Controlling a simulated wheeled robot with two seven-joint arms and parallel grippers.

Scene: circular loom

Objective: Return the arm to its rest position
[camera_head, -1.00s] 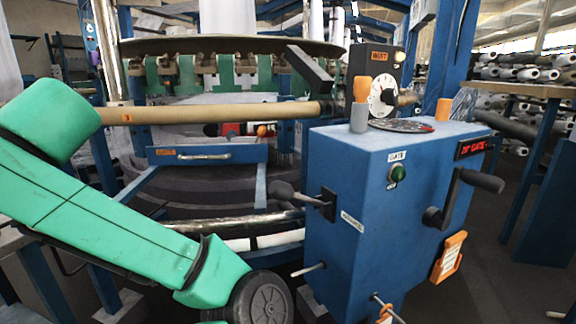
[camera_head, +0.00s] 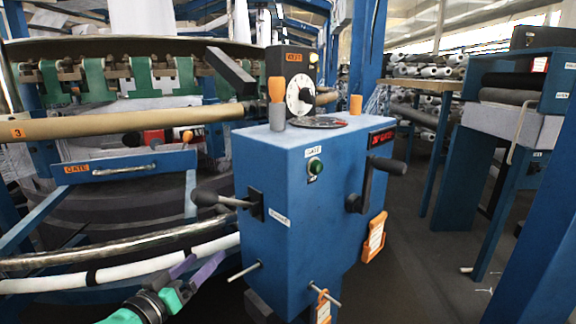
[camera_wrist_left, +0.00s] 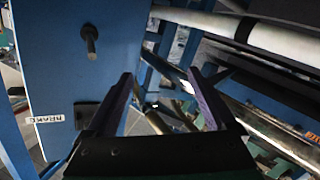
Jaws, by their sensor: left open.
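My left gripper (camera_head: 196,268) is low at the left of the blue control box (camera_head: 290,215) in the head view. Its two purple fingers are apart, with nothing between them. In the left wrist view the fingers (camera_wrist_left: 163,100) are also spread and empty, and the box's side with its BRAKE label (camera_wrist_left: 48,119) shows at the left. The gripper appears apart from the box; its exact distance is unclear. Most of my left arm is outside the head view. My right gripper is not in view.
A black-knobbed lever (camera_head: 218,199) and a metal rod (camera_head: 244,271) stick out of the box toward the gripper. The white rail (camera_head: 110,275) of the loom runs just behind it. A crank (camera_head: 372,180) is on the box's right. Open floor (camera_head: 415,270) lies further right.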

